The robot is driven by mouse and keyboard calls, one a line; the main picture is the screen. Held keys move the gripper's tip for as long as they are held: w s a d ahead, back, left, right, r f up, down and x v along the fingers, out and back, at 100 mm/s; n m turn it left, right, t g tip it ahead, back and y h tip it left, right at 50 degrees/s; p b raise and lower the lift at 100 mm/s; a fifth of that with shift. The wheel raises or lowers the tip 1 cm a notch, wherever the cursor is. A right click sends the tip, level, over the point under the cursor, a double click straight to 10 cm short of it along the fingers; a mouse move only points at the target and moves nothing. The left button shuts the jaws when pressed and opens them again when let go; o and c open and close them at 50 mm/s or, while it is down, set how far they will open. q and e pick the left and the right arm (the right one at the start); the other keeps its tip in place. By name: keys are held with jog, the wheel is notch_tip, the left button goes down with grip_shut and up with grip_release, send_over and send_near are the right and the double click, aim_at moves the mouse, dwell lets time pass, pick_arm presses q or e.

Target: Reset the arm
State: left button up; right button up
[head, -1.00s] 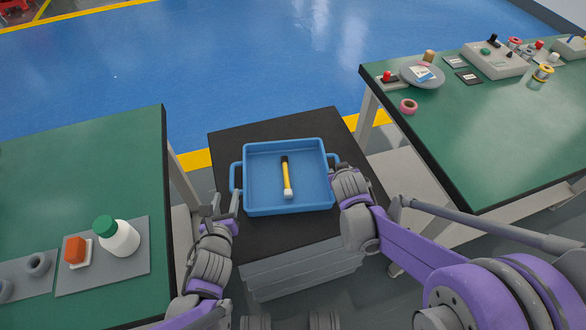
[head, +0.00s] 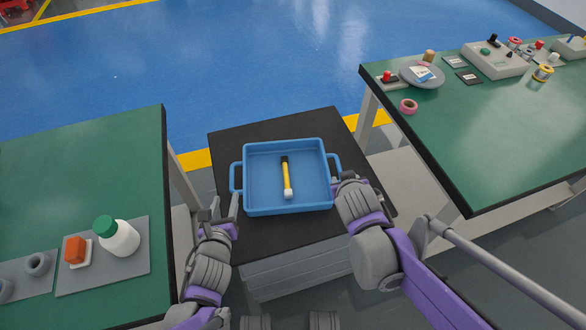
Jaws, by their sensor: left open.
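My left gripper (head: 221,214) is open and empty, just left of the blue tray (head: 262,210), near its left handle. My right gripper (head: 347,181) is at the tray's right side by the right handle; my own wrist hides most of its fingers. Whether it touches the handle cannot be told. The blue tray stands on a black-topped stand (head: 234,129). A yellow tool with a black end and a pale end (head: 287,177) lies inside the tray.
A green table (head: 80,165) on the left holds a white bottle with a green cap (head: 119,239) and an orange block (head: 75,250). A green table (head: 480,140) on the right holds pink tape (head: 408,106), a grey disc (head: 424,77) and several small parts. The blue floor (head: 230,60) beyond is clear.

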jog(key=shift+s+r, duration=0.3)
dwell(0.4)
pick_arm(q)
jog(key=shift+s+a+n, duration=0.15)
jog(key=shift+a+n, duration=0.2)
jog(key=shift+n, duration=0.55)
jog(key=s+a+f+n+g, duration=0.1)
jog(key=s+n+g, duration=0.4)
jog(key=s+n, duration=0.75)
jog(key=s+a+n+g, duration=0.1)
jog(key=s+n+g, duration=0.4)
jog(key=n, duration=1.5)
pick_arm(e)
jog(key=s+d+f+m+g+y, duration=0.1)
jog(key=s+f+g, duration=0.2)
jog(key=s, duration=0.8)
jog(key=s+d+f+m+g, duration=0.1)
jog(key=s+f+g, duration=0.1)
jog(key=s, duration=0.8)
pick_arm(q)
notch_tip(320, 180, up, 22)
jog(key=w+t+p, duration=0.1)
jog(key=p, duration=1.8)
jog(key=shift+t, duration=0.3)
pick_arm(e)
notch_tip(320, 180, up, 22)
jog(key=w+t, duration=0.1)
jog(key=shift+w, duration=0.4)
